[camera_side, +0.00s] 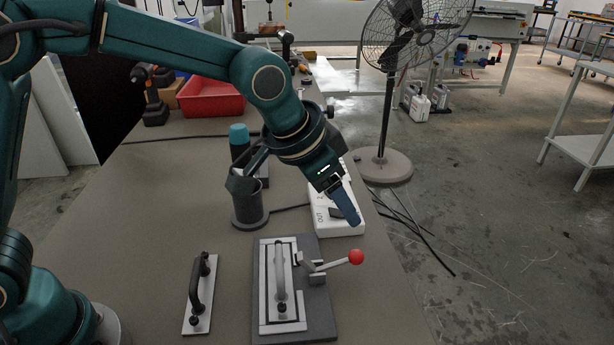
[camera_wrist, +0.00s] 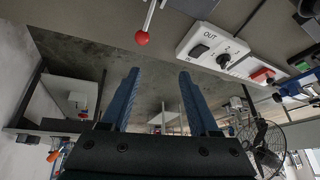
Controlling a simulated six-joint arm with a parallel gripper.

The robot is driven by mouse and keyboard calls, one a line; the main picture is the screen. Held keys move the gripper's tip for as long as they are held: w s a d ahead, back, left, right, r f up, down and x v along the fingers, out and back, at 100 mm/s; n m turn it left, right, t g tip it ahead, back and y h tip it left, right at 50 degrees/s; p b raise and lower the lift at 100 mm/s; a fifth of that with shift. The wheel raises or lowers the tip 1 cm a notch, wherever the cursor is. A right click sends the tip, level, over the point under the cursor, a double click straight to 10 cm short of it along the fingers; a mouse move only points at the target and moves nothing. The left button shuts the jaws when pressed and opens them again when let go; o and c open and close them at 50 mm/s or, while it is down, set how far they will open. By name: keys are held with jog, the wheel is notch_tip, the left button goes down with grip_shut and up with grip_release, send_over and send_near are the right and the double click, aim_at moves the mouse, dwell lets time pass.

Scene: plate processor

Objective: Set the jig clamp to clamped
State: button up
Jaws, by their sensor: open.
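The jig (camera_side: 325,310) is a dark plate on the table with a light frame and a grey handled plate (camera_side: 281,275) lying in it. Its toggle clamp (camera_side: 312,266) is on the right side, with a lever ending in a red ball (camera_side: 356,257) that points right and slightly up. The red ball also shows in the wrist view (camera_wrist: 142,38), near the top. My gripper (camera_side: 352,222) is above and behind the ball, apart from it. In the wrist view its two blue fingers (camera_wrist: 160,75) are spread with nothing between them.
A white box marked OUT (camera_side: 345,218) sits close behind my gripper. A second handled plate (camera_side: 198,295) lies left of the jig. A dark cup-like holder (camera_side: 248,205) stands behind the jig. The table's right edge is near the ball.

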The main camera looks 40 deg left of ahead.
aim_at(353, 253)
jog(key=shift+m+g, duration=0.4)
jog(key=shift+g, duration=0.2)
jog(key=d+f, duration=0.1)
jog(key=f, duration=0.2)
jog(key=s+d+f, duration=0.1)
jog(key=f, duration=0.1)
jog(key=shift+d+f, duration=0.3)
jog(key=shift+x, duration=2.15)
jog(key=shift+a, duration=0.1)
grip_shut()
